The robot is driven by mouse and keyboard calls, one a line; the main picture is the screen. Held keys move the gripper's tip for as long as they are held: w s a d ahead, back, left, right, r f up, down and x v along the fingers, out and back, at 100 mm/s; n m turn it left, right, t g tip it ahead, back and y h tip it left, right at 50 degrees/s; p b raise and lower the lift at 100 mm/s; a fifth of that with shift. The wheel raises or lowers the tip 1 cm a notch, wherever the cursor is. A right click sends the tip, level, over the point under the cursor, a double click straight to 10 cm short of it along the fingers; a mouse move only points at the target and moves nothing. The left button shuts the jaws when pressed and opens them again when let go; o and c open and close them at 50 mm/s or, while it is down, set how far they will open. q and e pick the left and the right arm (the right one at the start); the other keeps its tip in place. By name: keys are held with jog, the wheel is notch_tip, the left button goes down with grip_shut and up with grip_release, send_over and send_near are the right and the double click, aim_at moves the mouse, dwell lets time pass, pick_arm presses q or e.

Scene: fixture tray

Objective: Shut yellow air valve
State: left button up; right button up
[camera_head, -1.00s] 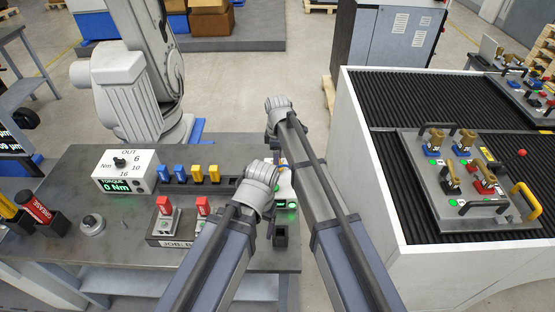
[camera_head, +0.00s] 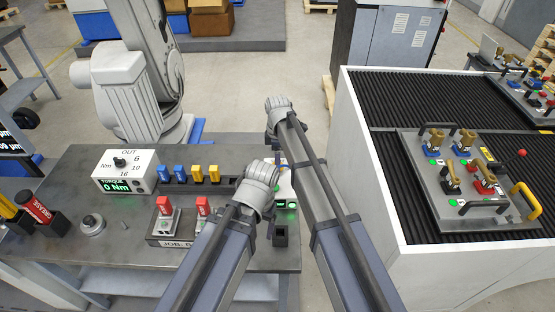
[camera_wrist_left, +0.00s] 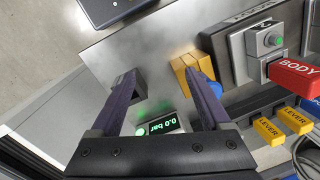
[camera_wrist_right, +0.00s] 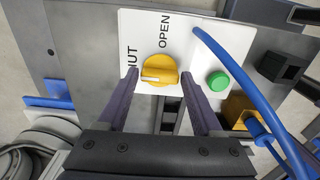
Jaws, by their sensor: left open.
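The yellow valve knob (camera_wrist_right: 160,71) sits on a white panel (camera_wrist_right: 215,35) in the right wrist view. Its white mark lies on the left part of the knob, toward the partly covered SHUT label; OPEN is printed above it. My right gripper (camera_wrist_right: 159,85) is open, its fingertips on either side of the knob; contact cannot be told. In the head view the right gripper (camera_head: 277,150) and arm cover the knob. My left gripper (camera_wrist_left: 167,85) is open and empty above the bench, near a display (camera_wrist_left: 158,127) reading 0.0 bar. In the head view the left gripper (camera_head: 270,226) is lower.
A blue hose (camera_wrist_right: 240,75) curves beside a green button (camera_wrist_right: 218,81). A yellow block (camera_wrist_left: 190,70) stands near my left fingers. Blue and yellow levers (camera_head: 197,173), a torque box (camera_head: 125,170) and red-topped parts (camera_head: 165,206) stand left. A fixture tray (camera_head: 410,150) is right.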

jog(key=o, duration=0.3)
jog(key=shift+r, duration=0.1)
notch_tip(320, 180, up, 8)
jog(key=p, duration=0.8)
jog(key=shift+f, duration=0.3)
notch_tip(320, 180, down, 8)
jog(key=b, duration=0.8)
jog(key=shift+r, duration=0.15)
jog(key=shift+r, duration=0.1)
